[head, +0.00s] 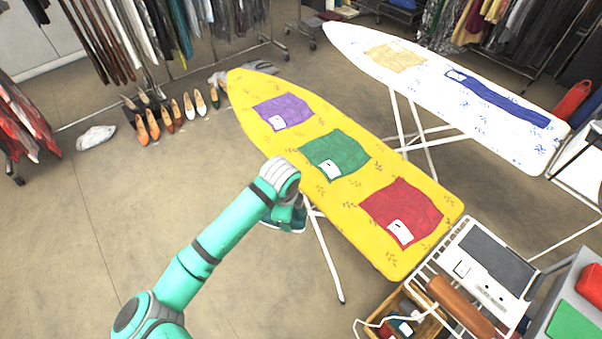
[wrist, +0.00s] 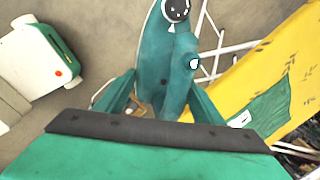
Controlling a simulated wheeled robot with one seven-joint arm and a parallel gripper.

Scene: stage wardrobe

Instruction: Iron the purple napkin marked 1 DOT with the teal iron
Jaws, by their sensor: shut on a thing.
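The purple napkin (head: 288,108) lies on the yellow ironing board (head: 247,92) near its far, narrow end. It looks slightly creased, and the mark on its white tag is too small to read. The teal iron (wrist: 168,55) is between the fingers of my gripper (wrist: 166,98), which is shut on it. In the head view the iron (head: 291,217) is partly hidden behind my wrist. It is held in the air beside the board's left edge, apart from the purple napkin.
A green napkin (head: 337,150) and a red napkin (head: 405,205) lie on the same board. A white ironing board (head: 450,100) stands behind. A wire rack (head: 447,262) and wooden crate (head: 428,326) stand at the near end. Shoes (head: 152,130) line the floor at left.

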